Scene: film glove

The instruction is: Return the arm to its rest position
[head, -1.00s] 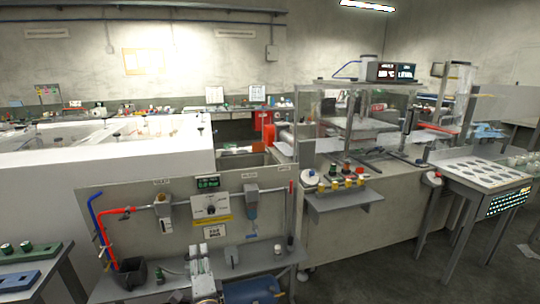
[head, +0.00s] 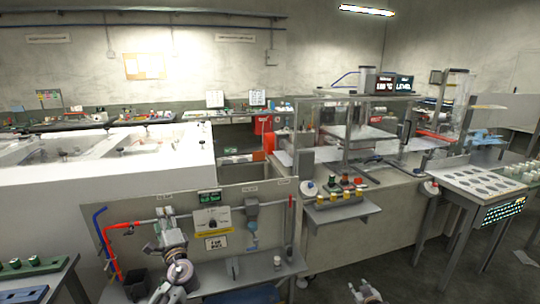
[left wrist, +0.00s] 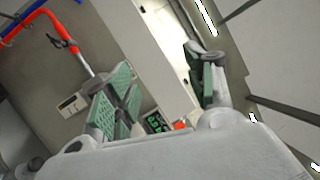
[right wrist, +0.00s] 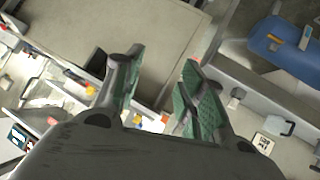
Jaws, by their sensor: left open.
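My left gripper (head: 167,213) is raised in front of the panel with the red and blue hoses in the head view. In the left wrist view its green-padded fingers (left wrist: 158,78) stand wide apart with nothing between them. My right gripper (head: 364,292) shows only in part at the bottom edge of the head view, low over the floor, right of the panel bench. In the right wrist view its green-padded fingers (right wrist: 162,75) are apart and empty.
The hose panel (head: 130,205) stands close behind my left gripper, with a dark cup (head: 136,284) on its shelf. A button console (head: 343,212) stands right of centre. A table with round recesses (head: 485,182) is at right. Open floor (head: 420,270) lies at lower right.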

